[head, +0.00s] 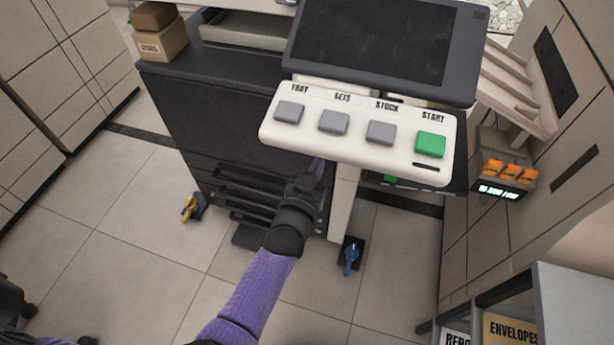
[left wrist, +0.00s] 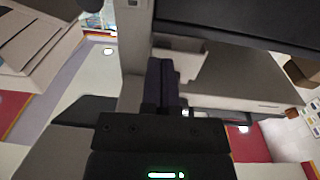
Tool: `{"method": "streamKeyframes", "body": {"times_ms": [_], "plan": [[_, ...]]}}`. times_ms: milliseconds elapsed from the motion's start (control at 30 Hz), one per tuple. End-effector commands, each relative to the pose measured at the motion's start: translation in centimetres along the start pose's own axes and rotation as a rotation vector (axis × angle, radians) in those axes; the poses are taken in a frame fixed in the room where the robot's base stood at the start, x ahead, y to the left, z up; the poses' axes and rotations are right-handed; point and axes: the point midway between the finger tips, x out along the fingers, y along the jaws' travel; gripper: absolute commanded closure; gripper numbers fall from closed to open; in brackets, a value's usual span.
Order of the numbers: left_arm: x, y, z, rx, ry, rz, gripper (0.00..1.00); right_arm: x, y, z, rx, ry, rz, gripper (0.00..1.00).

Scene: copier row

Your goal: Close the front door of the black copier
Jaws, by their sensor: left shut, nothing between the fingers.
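The black copier (head: 215,110) stands in the middle of the head view. Its white control panel (head: 355,160) has several grey buttons and a green START button. My left gripper (head: 316,172) is low at the copier's front, with its tips partly hidden under the panel. In the left wrist view the gripper's dark fingers (left wrist: 163,88) are together, with nothing between them, beside a pale upright part and below a dark panel. I cannot clearly make out the front door or how far open it stands. My right gripper is not in view.
A dark screen (head: 375,45) sits above the control panel. Brown boxes (head: 158,35) rest on the copier's left end. Yellow (head: 188,208) and blue (head: 351,258) handled parts are low near the floor. A beige unit with orange buttons (head: 510,172) stands right.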

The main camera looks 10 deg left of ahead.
Motion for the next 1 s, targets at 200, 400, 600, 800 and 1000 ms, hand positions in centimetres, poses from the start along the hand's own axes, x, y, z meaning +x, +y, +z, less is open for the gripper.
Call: {"method": "streamKeyframes", "body": {"times_ms": [200,400,600,800,1000], "plan": [[-3.5,0.1,-0.2,0.000,0.000,0.000,1.00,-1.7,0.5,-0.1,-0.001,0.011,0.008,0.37],[-4.0,0.2,0.0,-0.001,0.001,0.000,1.00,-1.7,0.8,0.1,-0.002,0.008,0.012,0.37],[-4.0,0.1,0.1,-0.001,0.000,0.000,1.00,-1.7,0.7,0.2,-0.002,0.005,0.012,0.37],[-5.7,0.2,2.8,0.008,-0.119,0.018,1.00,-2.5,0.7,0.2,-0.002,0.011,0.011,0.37],[-20.0,-1.4,15.5,0.057,-0.748,0.076,1.00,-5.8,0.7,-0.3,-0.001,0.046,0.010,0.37]]}}
